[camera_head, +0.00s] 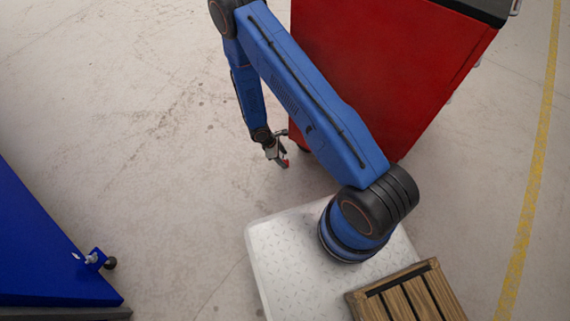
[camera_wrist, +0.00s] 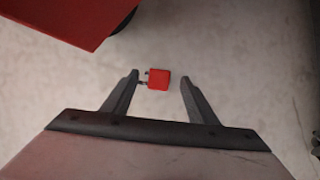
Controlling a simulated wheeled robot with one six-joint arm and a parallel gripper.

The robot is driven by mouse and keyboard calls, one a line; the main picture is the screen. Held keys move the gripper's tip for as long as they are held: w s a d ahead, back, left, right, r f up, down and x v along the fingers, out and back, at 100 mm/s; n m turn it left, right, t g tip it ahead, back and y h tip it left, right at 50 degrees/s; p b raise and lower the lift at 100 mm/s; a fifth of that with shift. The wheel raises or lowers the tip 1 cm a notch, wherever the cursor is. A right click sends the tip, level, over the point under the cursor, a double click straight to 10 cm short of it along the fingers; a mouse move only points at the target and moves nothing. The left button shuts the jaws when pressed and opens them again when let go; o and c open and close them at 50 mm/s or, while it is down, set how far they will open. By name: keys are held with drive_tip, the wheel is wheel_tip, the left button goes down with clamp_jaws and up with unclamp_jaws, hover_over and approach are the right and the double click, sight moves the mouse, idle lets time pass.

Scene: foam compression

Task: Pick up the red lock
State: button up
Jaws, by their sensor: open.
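The red lock (camera_wrist: 159,80) is a small red block with a grey shackle on its left side, seen in the wrist view. It shows between the two dark fingertips of my gripper (camera_wrist: 159,77), closer to the left one, with its shackle next to that fingertip. The fingers are apart, and I cannot tell whether the lock touches one. In the head view my gripper (camera_head: 279,157) points down, with a small red patch at its tip. The lock's exact height above the floor is unclear.
A large red cabinet (camera_head: 385,70) stands just right of my gripper; its corner and a dark wheel show in the wrist view. A blue cabinet (camera_head: 45,250) is at lower left. A slatted wooden crate (camera_head: 405,295) sits on my base. Concrete floor left of my arm is clear.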

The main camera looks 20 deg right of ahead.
sight(288, 163)
drive_tip(key=shift+x, duration=1.95)
drive_tip(key=shift+a, duration=0.1)
drive_tip(key=c, duration=1.3)
drive_tip(key=shift+o, duration=0.2)
wheel_tip(288, 163, up, 10)
